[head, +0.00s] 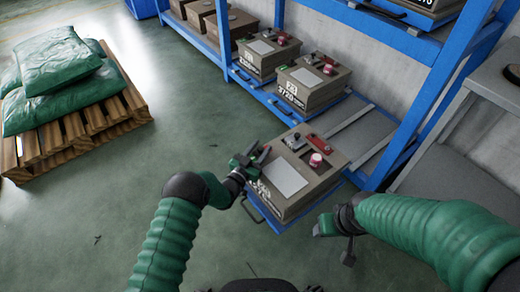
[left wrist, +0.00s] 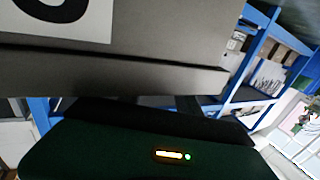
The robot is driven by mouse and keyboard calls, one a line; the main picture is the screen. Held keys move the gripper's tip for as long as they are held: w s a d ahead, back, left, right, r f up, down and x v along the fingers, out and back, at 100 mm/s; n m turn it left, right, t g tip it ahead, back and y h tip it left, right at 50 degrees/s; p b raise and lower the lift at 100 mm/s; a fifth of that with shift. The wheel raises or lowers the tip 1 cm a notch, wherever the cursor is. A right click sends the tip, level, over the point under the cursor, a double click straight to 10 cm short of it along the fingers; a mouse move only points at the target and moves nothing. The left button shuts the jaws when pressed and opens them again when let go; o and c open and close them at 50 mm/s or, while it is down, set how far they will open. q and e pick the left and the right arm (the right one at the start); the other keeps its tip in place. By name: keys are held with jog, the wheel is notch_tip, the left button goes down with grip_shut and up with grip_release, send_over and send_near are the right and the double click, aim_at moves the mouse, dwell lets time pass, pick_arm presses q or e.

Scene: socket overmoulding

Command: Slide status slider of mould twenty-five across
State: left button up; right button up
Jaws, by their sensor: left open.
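A brown mould (head: 320,180) sits on a pulled-out blue-edged shelf tray in the head view. Its top carries a pale plate (head: 284,176), a small grey fitting (head: 294,141), a red bar (head: 313,144) and a round red-and-white knob (head: 316,160). I cannot make out which part is the slider. The label on its front is partly covered, so its number cannot be read. My left gripper (head: 255,158) is open at the mould's left edge. In the left wrist view, a grey-brown mould wall (left wrist: 150,60) with part of a black digit fills the top. My right gripper (head: 336,232) hangs beside the mould's right front.
Two similar moulds, one at the back (head: 267,52) and one nearer (head: 313,82), stand on the blue rack (head: 228,45). A grey table (head: 470,150) stands at the right. Green sacks (head: 55,85) lie on a wooden pallet (head: 75,135) at the left. The floor between is clear.

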pick_arm(q)
jog(key=shift+s+a+r, duration=0.1)
jog(key=shift+s+a, duration=0.05)
jog(key=shift+s, duration=0.05)
jog(key=p+v, duration=0.1)
jog(key=v, duration=0.1)
jog(key=p+v, duration=0.1)
jog(key=p, duration=0.1)
jog(key=p+v, duration=0.1)
jog(key=v, duration=0.1)
jog(key=shift+s+a+r, duration=0.2)
jog(key=shift+s+r, duration=0.1)
jog(key=p+v, duration=0.4)
jog(key=v, duration=0.6)
jog(key=shift+s+f, duration=0.35)
jog(key=shift+f, duration=0.1)
jog(key=shift+a, duration=0.1)
